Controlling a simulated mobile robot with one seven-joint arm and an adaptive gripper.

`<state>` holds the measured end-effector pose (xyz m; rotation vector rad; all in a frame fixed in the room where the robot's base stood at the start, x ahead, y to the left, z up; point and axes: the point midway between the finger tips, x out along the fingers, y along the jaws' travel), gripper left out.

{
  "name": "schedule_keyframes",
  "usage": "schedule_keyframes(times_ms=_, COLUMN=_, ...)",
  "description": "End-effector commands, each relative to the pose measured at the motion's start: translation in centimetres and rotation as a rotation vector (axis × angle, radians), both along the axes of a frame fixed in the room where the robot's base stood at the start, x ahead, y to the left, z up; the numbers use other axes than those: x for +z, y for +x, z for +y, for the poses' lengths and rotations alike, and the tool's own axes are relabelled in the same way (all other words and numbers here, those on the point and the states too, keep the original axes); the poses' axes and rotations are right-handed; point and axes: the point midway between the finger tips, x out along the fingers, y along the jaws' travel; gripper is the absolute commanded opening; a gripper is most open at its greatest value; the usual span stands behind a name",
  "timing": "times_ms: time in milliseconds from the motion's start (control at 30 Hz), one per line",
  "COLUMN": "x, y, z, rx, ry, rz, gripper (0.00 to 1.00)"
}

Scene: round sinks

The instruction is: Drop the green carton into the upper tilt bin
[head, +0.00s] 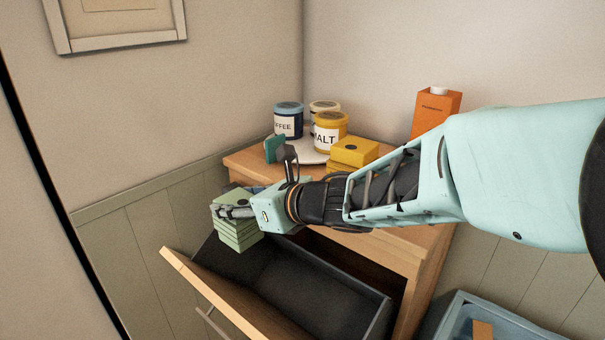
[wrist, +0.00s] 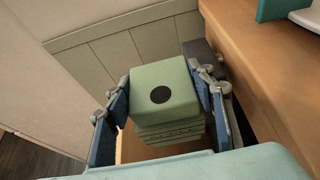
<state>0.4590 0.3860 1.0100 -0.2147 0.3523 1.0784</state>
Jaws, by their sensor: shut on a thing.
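The green carton (head: 236,231) is a pale green block with ridged sides. In the wrist view its top with a black dot (wrist: 166,90) faces me. My gripper (head: 234,212) is shut on it, with a finger on each side, as the wrist view shows (wrist: 164,100). The carton is held above the left end of the upper tilt bin (head: 205,301), which is tipped open at the front of the wooden cabinet. The bin's dark inside looks empty where I can see it. My gripper and the carton hide part of its left end.
On the cabinet top (head: 243,160) stand a blue coffee tin (head: 288,122), a yellow malt tin (head: 329,134), another tin behind, yellow boxes (head: 354,151) and an orange carton (head: 436,112). A teal object (head: 273,149) stands near my wrist. A blue crate (head: 462,310) is at the lower right.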

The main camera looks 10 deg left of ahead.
Motion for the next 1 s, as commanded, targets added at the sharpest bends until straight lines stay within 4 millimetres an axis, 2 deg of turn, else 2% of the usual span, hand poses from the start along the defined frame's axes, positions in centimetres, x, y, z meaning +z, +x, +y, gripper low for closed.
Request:
schedule_keyframes(times_ms=100, x=-0.58, y=0.00, z=0.01, rx=0.000, ry=0.000, rz=0.000, gripper=0.26)
schedule_keyframes(times_ms=433, x=-0.61, y=-0.01, z=0.02, rx=0.000, ry=0.000, rz=0.000, gripper=0.26)
schedule_keyframes(times_ms=467, x=-0.61, y=-0.01, z=0.02, rx=0.000, ry=0.000, rz=0.000, gripper=0.53)
schedule_keyframes(times_ms=600, x=-0.61, y=-0.01, z=0.02, rx=0.000, ry=0.000, rz=0.000, gripper=0.68)
schedule_keyframes(times_ms=867, x=-0.62, y=0.00, z=0.02, rx=0.000, ry=0.000, rz=0.000, gripper=0.70)
schedule_keyframes(times_ms=1000, x=-0.01, y=0.00, z=0.02, rx=0.000, ry=0.000, rz=0.000, gripper=0.70)
